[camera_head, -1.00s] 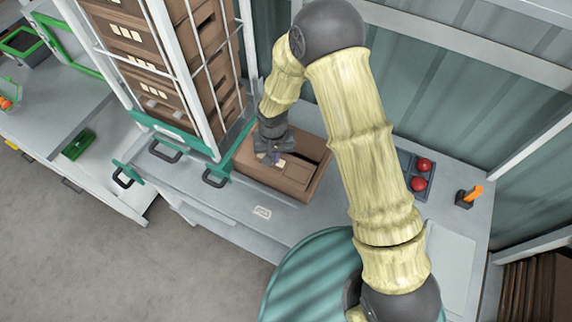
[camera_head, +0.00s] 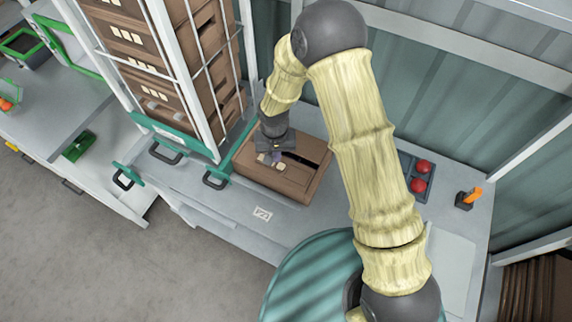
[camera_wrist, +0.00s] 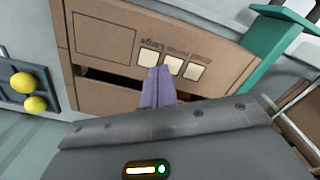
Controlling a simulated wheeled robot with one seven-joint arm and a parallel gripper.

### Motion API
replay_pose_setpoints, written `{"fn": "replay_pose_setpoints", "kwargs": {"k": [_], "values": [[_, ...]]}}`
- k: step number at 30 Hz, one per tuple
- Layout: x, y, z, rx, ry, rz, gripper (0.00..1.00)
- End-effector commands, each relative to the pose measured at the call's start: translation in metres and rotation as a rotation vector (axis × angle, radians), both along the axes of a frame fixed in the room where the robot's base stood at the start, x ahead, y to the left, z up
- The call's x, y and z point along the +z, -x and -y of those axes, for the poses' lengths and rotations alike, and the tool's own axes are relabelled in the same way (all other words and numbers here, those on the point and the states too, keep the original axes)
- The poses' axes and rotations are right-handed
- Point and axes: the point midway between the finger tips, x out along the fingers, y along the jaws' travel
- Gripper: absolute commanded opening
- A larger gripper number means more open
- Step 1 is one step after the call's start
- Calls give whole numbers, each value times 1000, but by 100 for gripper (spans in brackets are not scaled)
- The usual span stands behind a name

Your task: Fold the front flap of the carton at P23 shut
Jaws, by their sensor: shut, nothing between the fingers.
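The brown carton (camera_head: 290,190) sits on the grey bench behind a label (camera_head: 263,214) whose last character is hard to read. My gripper (camera_head: 275,159) is shut and empty over the carton's top. In the wrist view its purple fingertips (camera_wrist: 157,80) are against or just above a brown flap (camera_wrist: 110,38) printed with pale squares and lettering. A dark gap (camera_wrist: 108,81) runs along one edge of this flap, so the top is not fully covered there. The far part of the carton is partly hidden by my gripper; contact is not certain.
A white rack (camera_head: 217,150) of stacked cartons stands close on the left. A green frame (camera_head: 238,142) lies along the carton's left side.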

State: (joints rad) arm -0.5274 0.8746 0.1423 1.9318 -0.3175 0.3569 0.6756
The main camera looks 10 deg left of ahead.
Motion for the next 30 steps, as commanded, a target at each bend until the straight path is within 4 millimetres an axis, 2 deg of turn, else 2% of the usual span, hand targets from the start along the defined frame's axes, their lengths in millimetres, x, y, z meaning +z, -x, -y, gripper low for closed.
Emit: {"fn": "replay_pose_setpoints", "kwargs": {"k": [3, 21, 30], "values": [[13, 0, 0, 0, -1, 1, 0], [61, 0, 0, 0, 0, 1, 0], [63, 0, 0, -1, -1, 0, 0]]}}
